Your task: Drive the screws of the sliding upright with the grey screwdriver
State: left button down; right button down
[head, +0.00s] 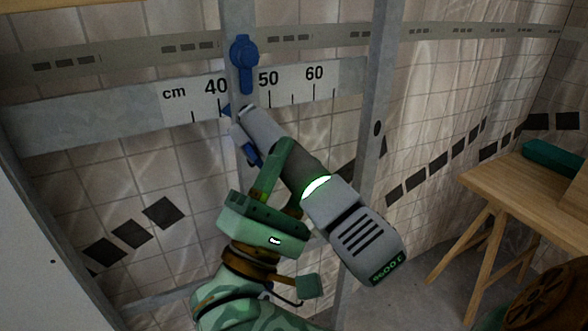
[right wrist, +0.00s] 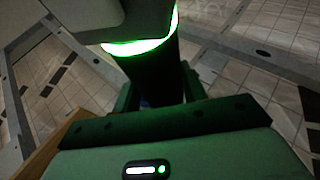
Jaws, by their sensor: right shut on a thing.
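The grey screwdriver (head: 355,228) has a glowing ring and a dark grip; it also shows in the right wrist view (right wrist: 80,20). My green right gripper (head: 282,180) is shut around its dark grip. The tool's nose points up and left at the sliding upright (head: 237,15), just below the scale; whether its tip touches a screw is hidden. The upright stands between the 40 and 50 marks. More blue parts show beside the tool's nose. My left gripper is out of view.
A white cm scale (head: 340,80) runs along the metal rail. Another fixed upright (head: 378,90) stands right of the tool. A wooden table (head: 520,182) with a green case (head: 555,157) stands at the right. The tiled wall is behind.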

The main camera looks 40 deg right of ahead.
aim_at(298, 199)
jog(key=shift+w+d+r, duration=0.1)
jog(key=shift+w+d, duration=0.05)
jog(key=shift+w, duration=0.4)
dwell(2.2)
dwell(0.8)
jog(key=shift+s+a, duration=0.3)
jog(key=shift+s, duration=0.8)
jog(key=shift+s+a, duration=0.25)
jog(key=shift+s, duration=0.8)
